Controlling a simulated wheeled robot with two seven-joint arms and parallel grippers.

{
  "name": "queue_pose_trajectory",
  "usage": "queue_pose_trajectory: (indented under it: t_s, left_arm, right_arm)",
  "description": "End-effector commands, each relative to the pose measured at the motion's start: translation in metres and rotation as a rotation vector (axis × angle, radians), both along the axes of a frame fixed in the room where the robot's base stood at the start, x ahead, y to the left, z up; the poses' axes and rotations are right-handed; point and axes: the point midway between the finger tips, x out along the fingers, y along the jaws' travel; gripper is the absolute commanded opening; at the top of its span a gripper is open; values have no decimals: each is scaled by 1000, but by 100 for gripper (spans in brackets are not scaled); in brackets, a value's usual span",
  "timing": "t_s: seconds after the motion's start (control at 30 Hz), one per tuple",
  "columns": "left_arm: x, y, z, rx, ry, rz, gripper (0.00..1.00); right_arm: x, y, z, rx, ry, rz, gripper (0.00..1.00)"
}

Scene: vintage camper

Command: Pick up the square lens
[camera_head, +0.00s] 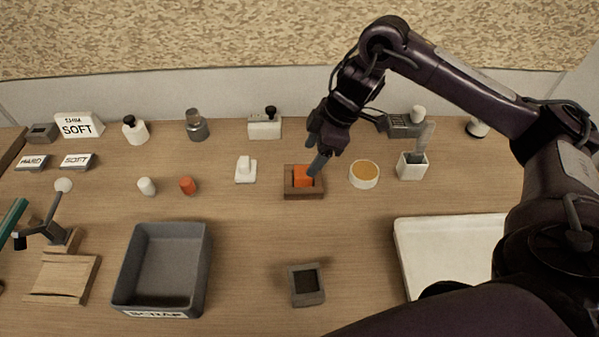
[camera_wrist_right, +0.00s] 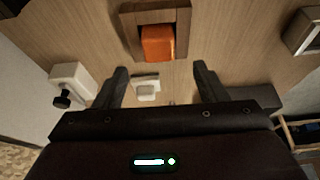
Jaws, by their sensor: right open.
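A grey square frame with a dark square centre (camera_head: 306,285) lies alone at the front middle of the table. An orange block (camera_head: 303,176) sits in a brown wooden holder (camera_head: 290,195); I cannot tell which of these is the square lens. My right gripper (camera_head: 319,162) is close above the orange block and partly covers its right side in the head view. In the right wrist view the fingers (camera_wrist_right: 162,78) are open and apart, with the orange block (camera_wrist_right: 158,43) beyond them and nothing held. My left gripper is not in view.
A grey bin (camera_head: 208,262) stands front left and a white tray (camera_head: 401,245) front right, partly behind my right arm. A round amber-topped dish (camera_head: 364,174) and a white cup (camera_head: 412,166) are right of the holder. Small white pieces stand left of it.

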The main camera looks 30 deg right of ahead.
Motion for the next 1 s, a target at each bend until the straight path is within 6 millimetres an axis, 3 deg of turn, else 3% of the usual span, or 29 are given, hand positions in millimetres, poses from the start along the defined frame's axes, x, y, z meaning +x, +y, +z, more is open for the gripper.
queue_pose_trajectory:
  t_s: [0.13,0.33,0.67,1.0]
  left_arm:
    - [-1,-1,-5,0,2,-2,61]
    - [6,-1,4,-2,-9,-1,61]
    - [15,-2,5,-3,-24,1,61]
    - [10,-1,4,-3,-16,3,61]
  right_arm:
    - [2,5,-21,2,4,-1,65]
    - [7,12,-45,1,2,-1,65]
    - [8,15,-52,1,0,0,65]
    - [8,15,-52,1,-1,-1,21]
